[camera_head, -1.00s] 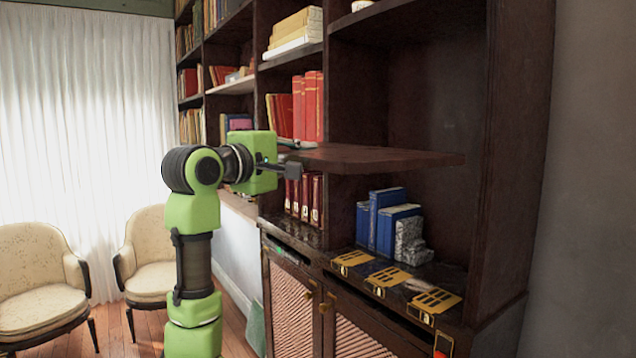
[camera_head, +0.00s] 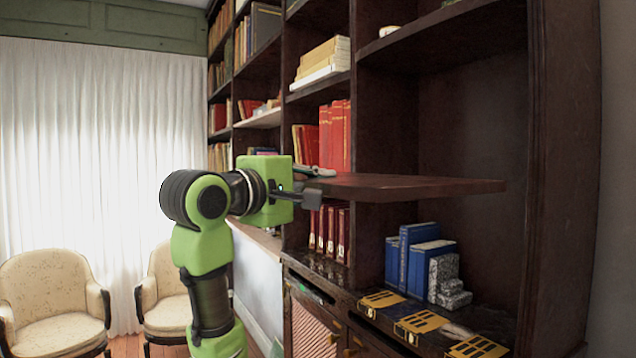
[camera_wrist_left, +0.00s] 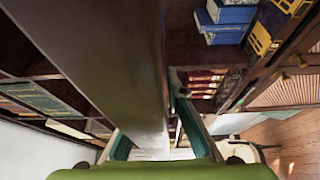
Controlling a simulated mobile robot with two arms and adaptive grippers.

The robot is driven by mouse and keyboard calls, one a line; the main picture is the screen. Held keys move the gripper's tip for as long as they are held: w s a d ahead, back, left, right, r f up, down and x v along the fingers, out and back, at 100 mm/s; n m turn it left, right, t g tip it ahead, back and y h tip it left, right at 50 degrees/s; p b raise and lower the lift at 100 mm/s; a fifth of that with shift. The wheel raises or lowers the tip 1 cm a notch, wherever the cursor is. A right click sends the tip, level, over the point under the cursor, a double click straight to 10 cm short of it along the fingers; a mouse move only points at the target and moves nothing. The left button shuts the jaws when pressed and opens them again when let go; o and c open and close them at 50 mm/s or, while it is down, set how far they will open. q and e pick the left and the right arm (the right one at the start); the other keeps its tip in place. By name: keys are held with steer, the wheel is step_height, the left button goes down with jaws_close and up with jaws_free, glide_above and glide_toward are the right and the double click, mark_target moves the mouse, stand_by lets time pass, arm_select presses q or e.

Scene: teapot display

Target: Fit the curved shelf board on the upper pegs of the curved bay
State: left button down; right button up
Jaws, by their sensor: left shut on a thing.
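The curved shelf board (camera_head: 400,186) is dark brown and level, at the front of the right-hand bay, above the blue books. My left gripper (camera_head: 310,186) is shut on its left end. In the left wrist view the board (camera_wrist_left: 120,60) runs away from between the two fingers of my left gripper (camera_wrist_left: 155,135). The bay (camera_head: 470,120) is dark wood with an upper shelf above the board. I cannot make out the pegs, or whether the board touches any. My right gripper is in neither view.
Blue books (camera_head: 412,258) and a grey speckled block (camera_head: 446,280) stand on the ledge below the board. Yellow plates (camera_head: 422,322) lie along its front. Red books (camera_head: 335,135) fill the bay to the left. Cream chairs (camera_head: 55,290) stand by the white curtain.

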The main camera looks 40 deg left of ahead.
arm_select(q)
steer(key=shift+w+d+r+p, duration=0.15)
steer(key=shift+w+d, duration=0.1)
steer(key=shift+w, duration=0.3)
steer(key=shift+w+d+r+p, duration=0.15)
steer(key=shift+w+d, duration=0.1)
steer(key=shift+w, duration=0.25)
steer(key=shift+w+d+f+p, duration=0.15)
steer(key=shift+w+d, duration=0.1)
steer(key=shift+w, duration=0.35)
steer(key=shift+w+d+r+p, duration=0.1)
steer(key=shift+w+d+p, duration=0.1)
steer(key=shift+w, duration=0.35)
steer(key=shift+d, duration=0.1)
stand_by(0.6)
steer(key=shift+w+p, duration=0.1)
steer(key=shift+p, duration=0.25)
steer(key=shift+w+d+p, duration=0.25)
steer(key=shift+w+d, duration=0.1)
steer(key=shift+w, duration=0.4)
steer(key=shift+w+d+p, duration=0.25)
steer(key=shift+w+d, duration=0.05)
steer(key=shift+w, duration=0.4)
steer(key=shift+w+d+p, duration=0.5)
steer(key=shift+w, duration=0.65)
steer(key=shift+w+d+p, duration=0.45)
steer(key=shift+w+p, duration=0.05)
steer(key=shift+w, duration=0.65)
steer(key=shift+w+d+p, duration=0.5)
steer(key=shift+w, duration=0.65)
